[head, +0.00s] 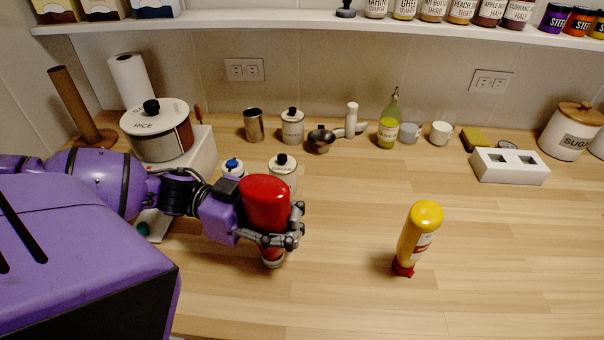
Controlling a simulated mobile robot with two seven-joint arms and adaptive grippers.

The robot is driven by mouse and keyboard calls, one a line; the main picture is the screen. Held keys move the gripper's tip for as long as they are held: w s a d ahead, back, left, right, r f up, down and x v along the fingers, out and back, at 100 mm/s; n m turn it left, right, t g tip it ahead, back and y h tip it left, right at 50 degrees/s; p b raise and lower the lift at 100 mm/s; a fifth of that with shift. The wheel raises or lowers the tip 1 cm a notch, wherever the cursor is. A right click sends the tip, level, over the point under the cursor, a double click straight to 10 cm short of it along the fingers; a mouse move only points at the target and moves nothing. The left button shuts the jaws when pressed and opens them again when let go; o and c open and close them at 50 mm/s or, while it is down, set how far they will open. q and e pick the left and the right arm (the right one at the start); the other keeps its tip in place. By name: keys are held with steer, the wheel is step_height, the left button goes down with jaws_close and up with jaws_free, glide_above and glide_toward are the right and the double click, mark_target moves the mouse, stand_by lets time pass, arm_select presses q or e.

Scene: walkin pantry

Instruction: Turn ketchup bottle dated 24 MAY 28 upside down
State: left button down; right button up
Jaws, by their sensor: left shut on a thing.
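A red bottle (266,197), apparently ketchup, is in my left gripper (292,228) at the middle left. The gripper's grey fingers are shut around it. Its broad red end faces up, and a narrower end with a pale band shows below the fingers, close to the counter. I cannot tell whether it touches the counter. No date can be read on it. A yellow bottle (419,233) with a pale label stands on its red cap on the counter, right of the gripper and apart from it. My right gripper is not in view.
The wooden counter (490,270) is clear around the yellow bottle. White canisters (283,170) stand just behind my left gripper. A rice pot (157,135), an oil bottle (389,125), mugs and a white block (509,167) line the back. A shelf of jars hangs above.

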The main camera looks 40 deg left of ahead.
arm_select(q)
steer(key=c, duration=1.1)
jaws_free()
steer(key=shift+r, duration=0.1)
step_height(320, 180, up, 10)
steer(key=shift+f, duration=0.1)
